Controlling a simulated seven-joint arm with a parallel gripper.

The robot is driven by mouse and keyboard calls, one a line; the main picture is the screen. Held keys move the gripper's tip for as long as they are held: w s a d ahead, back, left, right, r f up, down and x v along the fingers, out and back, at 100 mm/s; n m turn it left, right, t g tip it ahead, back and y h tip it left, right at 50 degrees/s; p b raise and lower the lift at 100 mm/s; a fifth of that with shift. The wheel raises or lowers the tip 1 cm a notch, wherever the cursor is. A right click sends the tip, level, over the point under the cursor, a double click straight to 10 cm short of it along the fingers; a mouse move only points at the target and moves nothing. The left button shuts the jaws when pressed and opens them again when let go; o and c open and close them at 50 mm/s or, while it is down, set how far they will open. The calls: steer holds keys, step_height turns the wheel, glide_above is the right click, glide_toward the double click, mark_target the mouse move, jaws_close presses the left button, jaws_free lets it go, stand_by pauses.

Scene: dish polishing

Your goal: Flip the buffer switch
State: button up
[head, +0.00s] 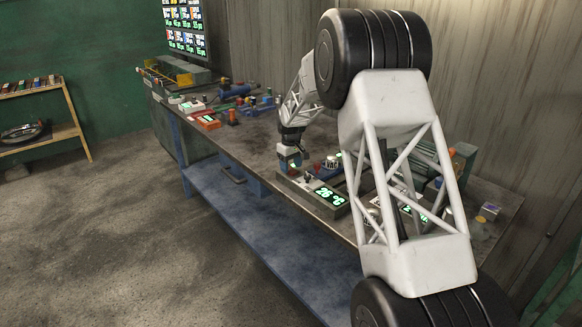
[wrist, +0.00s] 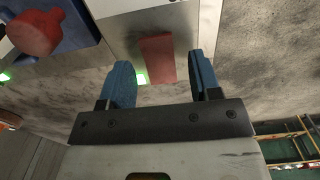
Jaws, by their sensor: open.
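My gripper (head: 289,160) is over the front part of the workbench, pointing down. In the wrist view its two blue fingers (wrist: 160,64) are apart, with nothing clamped between them. A flat red switch-like piece (wrist: 157,58) on a light grey housing (wrist: 128,28) lies between the fingers in that view. I cannot tell whether the fingers touch the housing. In the head view my gripper hides most of this spot.
A box with a green "26 °C" display (head: 331,196) stands just right of my gripper. A blue part with a red knob (wrist: 35,32) is close by in the wrist view. An orange device (head: 208,122) and other tools stand farther left on the bench (head: 255,145).

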steer(key=shift+f, duration=0.3)
steer(key=c, duration=0.9)
steer(key=shift+w+a+g+h, duration=0.1)
steer(key=shift+g+h, duration=0.4)
steer(key=o, duration=0.9)
steer(key=shift+r, duration=0.15)
